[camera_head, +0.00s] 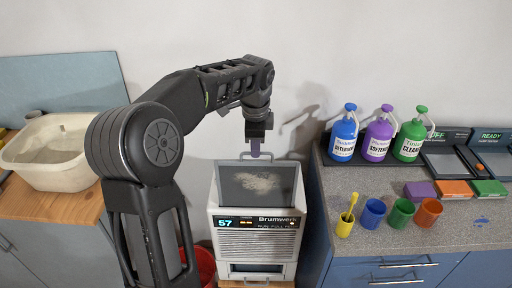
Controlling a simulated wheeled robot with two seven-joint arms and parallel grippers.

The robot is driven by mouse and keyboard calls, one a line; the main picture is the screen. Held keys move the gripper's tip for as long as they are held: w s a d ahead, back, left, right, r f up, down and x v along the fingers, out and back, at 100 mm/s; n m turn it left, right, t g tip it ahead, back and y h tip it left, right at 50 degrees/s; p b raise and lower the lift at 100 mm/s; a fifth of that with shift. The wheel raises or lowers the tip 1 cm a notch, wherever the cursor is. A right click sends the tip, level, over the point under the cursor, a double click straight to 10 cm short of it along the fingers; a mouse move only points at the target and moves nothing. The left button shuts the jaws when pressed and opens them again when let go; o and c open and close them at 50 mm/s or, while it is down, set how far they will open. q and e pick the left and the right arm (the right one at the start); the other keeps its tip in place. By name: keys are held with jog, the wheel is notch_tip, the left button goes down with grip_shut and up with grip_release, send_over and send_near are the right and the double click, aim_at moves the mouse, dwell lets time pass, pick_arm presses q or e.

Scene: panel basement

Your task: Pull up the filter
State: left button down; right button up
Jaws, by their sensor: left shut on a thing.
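The filter (235,175) is a dark framed panel with a pale patch of lint or dust on its face. It stands tilted up at the top of the white Brumwerk machine (257,243), whose display reads 57. My left gripper (255,152) points down at the filter's top edge and is shut on its upper grip, a small purplish piece. The jaws partly hide that piece. How far the filter's lower edge sits in the machine is not clear. My right gripper is not in view.
A grey counter (460,230) at right holds blue, purple and green bottles (380,135), several coloured cups (400,214), sponge-like blocks (455,189) and dark panels. A cream basin (45,170) sits on a wooden top at left. A red bucket (206,265) stands beside the machine.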

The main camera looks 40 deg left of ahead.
pick_arm(q)
jog(key=shift+w+r, duration=0.1)
jog(key=shift+r, duration=0.25)
jog(key=c, duration=1.7)
grip_release()
jog(key=shift+o, duration=0.8)
jog(key=shift+f, duration=0.1)
notch_tip(320, 180, up, 8)
jog(key=s, duration=0.1)
jog(key=shift+s+d+f+b, duration=0.2)
jog(key=shift+d+b, duration=0.25)
